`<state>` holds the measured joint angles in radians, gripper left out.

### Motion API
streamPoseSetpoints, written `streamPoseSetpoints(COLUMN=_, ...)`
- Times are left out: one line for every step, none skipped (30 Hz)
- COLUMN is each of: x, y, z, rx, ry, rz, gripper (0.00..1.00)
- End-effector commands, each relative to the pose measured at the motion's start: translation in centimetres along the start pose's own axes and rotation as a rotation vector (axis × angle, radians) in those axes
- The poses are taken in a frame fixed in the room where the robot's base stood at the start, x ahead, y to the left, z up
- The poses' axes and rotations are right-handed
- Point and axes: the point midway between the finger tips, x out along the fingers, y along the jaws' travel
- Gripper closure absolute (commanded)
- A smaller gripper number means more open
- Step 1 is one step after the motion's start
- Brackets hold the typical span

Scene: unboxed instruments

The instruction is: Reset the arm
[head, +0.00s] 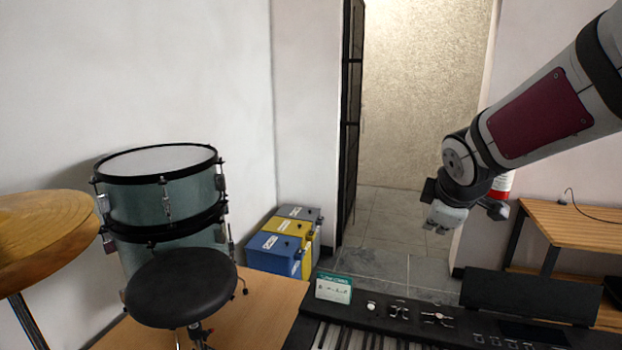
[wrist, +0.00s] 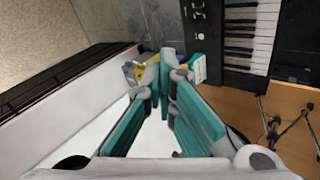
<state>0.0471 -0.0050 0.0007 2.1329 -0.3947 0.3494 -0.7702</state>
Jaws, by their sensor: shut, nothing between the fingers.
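My arm reaches in from the upper right of the head view. My gripper (head: 445,218) hangs in the air at its end, above and behind the keyboard (head: 385,335). In the wrist view my gripper (wrist: 165,62) shows its teal and grey fingers with the tips together and nothing between them. It touches nothing that I can see. The keyboard also shows at the top of the wrist view (wrist: 238,45).
A drum (head: 160,190), a black stool (head: 180,287) and a cymbal (head: 42,235) stand at left. Blue, yellow and grey boxes (head: 275,253) sit by the wall. A small card (head: 333,288) stands on the keyboard. A wooden desk (head: 575,225) is at right. A doorway opens behind.

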Motion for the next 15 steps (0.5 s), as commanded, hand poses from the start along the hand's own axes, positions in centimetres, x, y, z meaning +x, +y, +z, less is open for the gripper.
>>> streamPoseSetpoints(x=-2.3, y=-0.8, z=0.6, rx=0.084, ry=-0.004, rz=-0.004, gripper=1.0)
streamPoseSetpoints(x=-3.5, y=-1.4, z=1.0, rx=0.138, ry=-0.008, rz=-0.012, gripper=1.0)
streamPoseSetpoints(x=-4.9, y=-2.3, z=1.5, rx=0.21, ry=-0.014, rz=-0.023, gripper=1.0)
streamPoseSetpoints(x=-6.0, y=-3.0, z=1.8, rx=0.261, ry=-0.018, rz=-0.031, gripper=1.0)
streamPoseSetpoints(x=-7.1, y=-3.8, z=2.2, rx=0.314, ry=-0.023, rz=-0.042, gripper=1.0)
streamPoseSetpoints(x=-8.4, y=-4.8, z=2.7, rx=0.384, ry=-0.027, rz=-0.053, gripper=1.0)
streamPoseSetpoints(x=-9.4, y=-5.6, z=3.0, rx=0.436, ry=-0.03, rz=-0.063, gripper=1.0)
streamPoseSetpoints(x=-10.4, y=-6.5, z=3.4, rx=0.488, ry=-0.033, rz=-0.075, gripper=1.0)
streamPoseSetpoints(x=-11.6, y=-7.7, z=3.8, rx=0.555, ry=-0.037, rz=-0.089, gripper=1.0)
streamPoseSetpoints(x=-12.5, y=-8.7, z=4.2, rx=0.605, ry=-0.04, rz=-0.101, gripper=1.0)
streamPoseSetpoints(x=-13.3, y=-9.6, z=4.5, rx=0.656, ry=-0.042, rz=-0.113, gripper=1.0)
streamPoseSetpoints(x=-14.4, y=-10.9, z=4.9, rx=0.719, ry=-0.047, rz=-0.129, gripper=1.0)
streamPoseSetpoints(x=-15.1, y=-11.9, z=5.2, rx=0.766, ry=-0.05, rz=-0.142, gripper=1.0)
streamPoseSetpoints(x=-15.8, y=-12.8, z=5.4, rx=0.81, ry=-0.053, rz=-0.155, gripper=1.0)
streamPoseSetpoints(x=-16.5, y=-14.0, z=5.8, rx=0.864, ry=-0.058, rz=-0.172, gripper=1.0)
